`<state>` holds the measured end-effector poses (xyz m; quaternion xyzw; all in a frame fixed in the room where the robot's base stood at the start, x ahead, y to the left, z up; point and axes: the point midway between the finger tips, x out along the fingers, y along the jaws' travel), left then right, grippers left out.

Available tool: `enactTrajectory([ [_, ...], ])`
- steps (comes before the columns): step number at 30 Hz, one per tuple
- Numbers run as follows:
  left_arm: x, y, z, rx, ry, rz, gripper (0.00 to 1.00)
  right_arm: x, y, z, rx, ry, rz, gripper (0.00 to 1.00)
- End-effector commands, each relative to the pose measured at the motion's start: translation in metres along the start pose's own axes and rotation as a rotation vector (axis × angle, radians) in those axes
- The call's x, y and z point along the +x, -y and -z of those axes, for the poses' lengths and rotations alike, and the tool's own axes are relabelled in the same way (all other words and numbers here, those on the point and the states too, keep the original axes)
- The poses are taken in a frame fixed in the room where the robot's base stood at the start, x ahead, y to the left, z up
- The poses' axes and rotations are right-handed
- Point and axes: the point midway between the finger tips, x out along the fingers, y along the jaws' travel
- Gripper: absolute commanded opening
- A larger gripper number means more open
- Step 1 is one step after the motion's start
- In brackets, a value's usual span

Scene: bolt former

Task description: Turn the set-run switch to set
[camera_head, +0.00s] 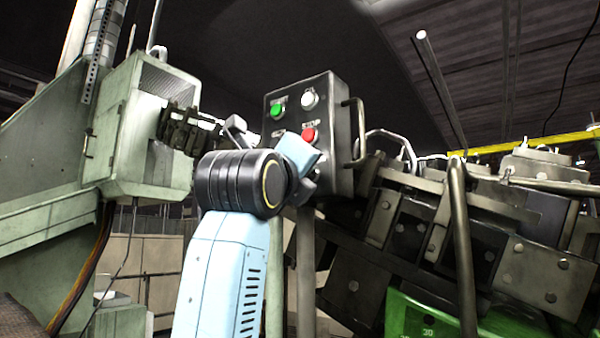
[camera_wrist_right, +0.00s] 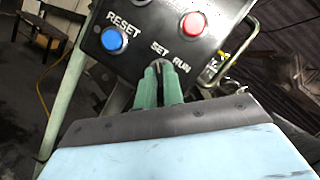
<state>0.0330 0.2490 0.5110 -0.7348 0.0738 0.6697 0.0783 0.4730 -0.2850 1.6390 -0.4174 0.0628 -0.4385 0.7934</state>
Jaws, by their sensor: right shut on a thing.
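The set-run switch (camera_wrist_right: 161,66) is a small dark knob low on the control panel, under the white SET and RUN lettering in the right wrist view. The green fingers of my right gripper (camera_wrist_right: 160,76) are closed around it and hide most of it, so its exact angle is hard to tell. In the head view, my right wrist and hand cover the lower part of the control panel (camera_head: 334,106), hiding the switch and fingertips. My left gripper is not in view.
A blue reset button (camera_wrist_right: 114,40) lies left of the switch and a red stop button (camera_wrist_right: 193,24) above right. A green button (camera_head: 277,110) and white button (camera_head: 309,99) sit higher. A handle (camera_head: 358,132) sticks out on the panel's right, beside heavy machinery (camera_head: 430,235).

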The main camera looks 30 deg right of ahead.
Motion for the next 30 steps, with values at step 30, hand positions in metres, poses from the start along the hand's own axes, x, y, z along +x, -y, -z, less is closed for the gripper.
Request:
enactTrajectory([
  [30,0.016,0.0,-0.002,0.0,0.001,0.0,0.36,-0.054,-0.002,0.001,-0.001,0.002,0.003,0.31],
])
